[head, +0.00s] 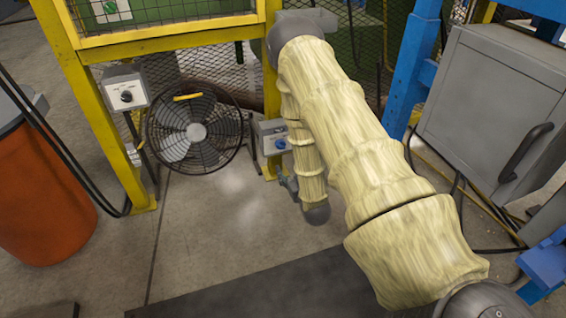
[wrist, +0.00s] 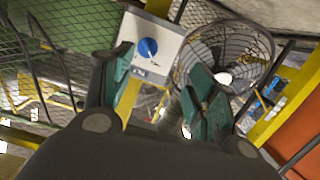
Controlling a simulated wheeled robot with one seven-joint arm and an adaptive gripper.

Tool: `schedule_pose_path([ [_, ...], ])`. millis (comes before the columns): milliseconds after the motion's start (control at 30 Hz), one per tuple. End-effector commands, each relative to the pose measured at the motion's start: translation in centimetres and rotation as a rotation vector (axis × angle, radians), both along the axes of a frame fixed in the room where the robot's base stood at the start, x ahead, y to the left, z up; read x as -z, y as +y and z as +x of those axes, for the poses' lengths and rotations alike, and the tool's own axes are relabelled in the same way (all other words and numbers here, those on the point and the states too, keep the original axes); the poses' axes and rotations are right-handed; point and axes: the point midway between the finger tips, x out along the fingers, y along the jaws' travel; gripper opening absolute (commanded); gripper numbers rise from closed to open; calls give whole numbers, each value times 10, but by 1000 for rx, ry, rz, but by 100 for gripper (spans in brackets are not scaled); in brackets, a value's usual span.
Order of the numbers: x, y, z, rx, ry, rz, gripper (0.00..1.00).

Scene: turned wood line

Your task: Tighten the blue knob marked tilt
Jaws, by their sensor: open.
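A blue knob (head: 281,144) sits on a small grey box (head: 268,128) fixed to a yellow post in the head view. In the wrist view the blue knob (wrist: 148,47) is on the box's light face plate (wrist: 165,68), upper middle. The marking by it is too small to read. My gripper (wrist: 160,90) is open and empty, its green-padded fingers spread wide. The knob shows beyond the fingers, nearer the left one, and is not between the pads. In the head view my gripper (head: 289,184) is small, just below the box, partly hidden by my arm.
A black caged fan (head: 196,130) stands on the floor left of the box. Another box with a black knob (head: 126,97) is on the left yellow post. A grey cabinet (head: 490,105) is at right, an orange bin (head: 45,190) at left. Concrete floor between is clear.

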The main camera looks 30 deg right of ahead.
Motion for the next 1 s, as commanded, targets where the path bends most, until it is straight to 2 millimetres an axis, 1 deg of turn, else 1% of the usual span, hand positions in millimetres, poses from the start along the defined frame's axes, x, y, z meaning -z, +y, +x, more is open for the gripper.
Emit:
schedule_pose_path([
  [33, 13, -5, 5, 1, -28, -9, 58],
  [233, 15, -21, 16, 2, -114, -37, 58],
  [433, 13, -27, 21, 2, -146, -48, 58],
  [567, 13, -29, 30, 1, -149, -48, 58],
  [1000, 15, -44, 94, 1, -149, -48, 58],
])
